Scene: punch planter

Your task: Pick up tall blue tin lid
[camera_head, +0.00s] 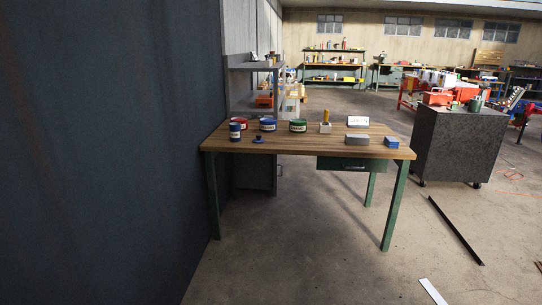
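A tall narrow blue tin (235,132) with a pale label stands upright near the left end of the wooden workbench (300,142). A small dark blue piece with a knob-like top (258,139) lies on the bench just right of it; it looks like a lid, but it is too small to be sure. I cannot tell whether the tall tin has a lid on it. A wide blue tin (268,125) stands behind, between a red tin (240,122) and a green tin (298,126). Neither of my grippers is in view.
A yellow-handled tool in a block (326,121), a white sign (357,121), a grey box (357,139) and a blue box (392,142) sit on the bench's right half. A dark wall (110,150) borders the left. The floor in front (300,245) is mostly clear.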

